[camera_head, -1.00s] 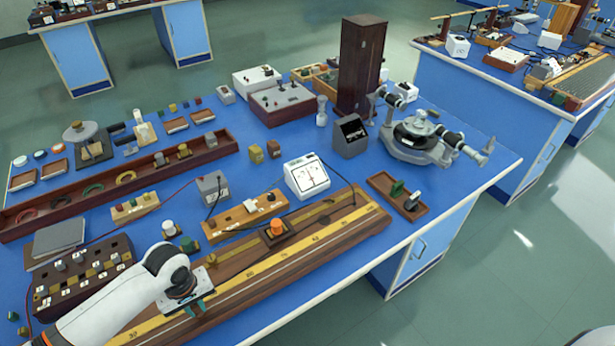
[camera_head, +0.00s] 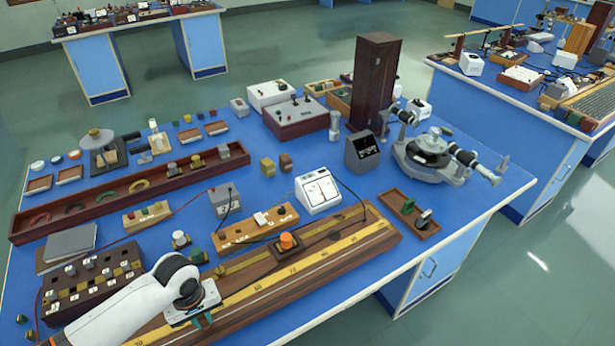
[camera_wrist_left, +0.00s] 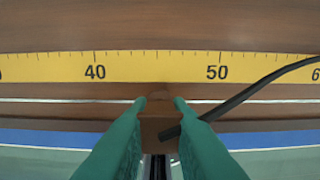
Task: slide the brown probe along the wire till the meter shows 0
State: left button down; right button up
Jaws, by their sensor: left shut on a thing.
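My left gripper (camera_head: 203,319) is over the front part of the long wooden wire board (camera_head: 362,240) in the head view. In the left wrist view its green fingers (camera_wrist_left: 160,110) are shut on the brown probe (camera_wrist_left: 160,122), just past the middle between the 40 and 50 marks of the yellow scale (camera_wrist_left: 150,68). A thin pale wire (camera_wrist_left: 55,100) runs along the board there. The probe is hidden by my gripper in the head view. The white meter (camera_head: 318,190) stands behind the board; its needle is too small to read. My right gripper is not in view.
An orange-topped dark block (camera_head: 287,243) sits on the board to the right of my gripper. A black lead (camera_wrist_left: 250,90) crosses the scale near the probe. A dark box with several plugs (camera_head: 92,288) stands close to my left arm.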

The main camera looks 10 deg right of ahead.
pick_arm(q)
jog(key=shift+s+f, duration=0.3)
jog(key=shift+f, duration=0.05)
dwell(0.4)
jog(key=c, duration=1.3)
grip_release()
jog(key=shift+a, duration=0.1)
jog(key=shift+w, duration=0.25)
